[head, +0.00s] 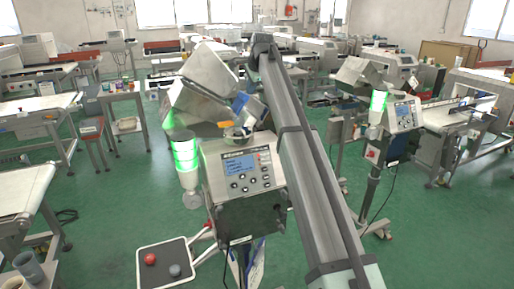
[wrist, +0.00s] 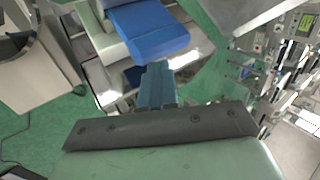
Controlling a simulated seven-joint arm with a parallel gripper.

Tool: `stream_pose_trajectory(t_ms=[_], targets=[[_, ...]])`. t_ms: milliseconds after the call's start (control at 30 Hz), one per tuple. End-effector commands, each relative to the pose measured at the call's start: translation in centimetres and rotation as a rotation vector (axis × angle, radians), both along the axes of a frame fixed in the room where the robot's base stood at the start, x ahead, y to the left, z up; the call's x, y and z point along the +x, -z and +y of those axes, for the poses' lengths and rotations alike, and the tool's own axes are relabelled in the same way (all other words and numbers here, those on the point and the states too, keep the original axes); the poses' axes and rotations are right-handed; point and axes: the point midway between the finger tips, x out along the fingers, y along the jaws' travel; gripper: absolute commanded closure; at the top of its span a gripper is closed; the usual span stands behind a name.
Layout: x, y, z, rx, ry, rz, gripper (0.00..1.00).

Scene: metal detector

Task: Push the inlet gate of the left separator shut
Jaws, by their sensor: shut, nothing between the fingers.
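The left separator (head: 200,95) stands in the middle of the head view, a tilted metal housing above a control box with a lit screen. A blue plate (head: 243,104), which looks like its inlet gate, shows at the housing's right side, beside my arm. In the wrist view the blue plate (wrist: 150,28) lies just beyond my fingertips, over bright metal. My gripper (wrist: 157,70) is shut and empty, its teal fingers pointing at the plate. I cannot tell whether they touch. In the head view my gripper is not clearly seen; my arm crosses the scene there.
A second separator (head: 362,75) with a green lamp stands at the right. The left separator's green lamp (head: 185,152) is beside its control box. Green floor is open at the left.

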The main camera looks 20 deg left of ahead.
Motion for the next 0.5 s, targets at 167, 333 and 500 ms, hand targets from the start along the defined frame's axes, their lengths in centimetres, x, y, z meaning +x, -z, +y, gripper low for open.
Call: stream_pose_trajectory(t_ms=[167,333,500], targets=[[-0.2,0.4,0.2,-0.001,0.0,0.001,1.0],[-0.4,0.8,0.4,0.0,0.0,0.0,1.0],[-0.7,1.3,0.7,0.0,-0.001,0.001,1.0]])
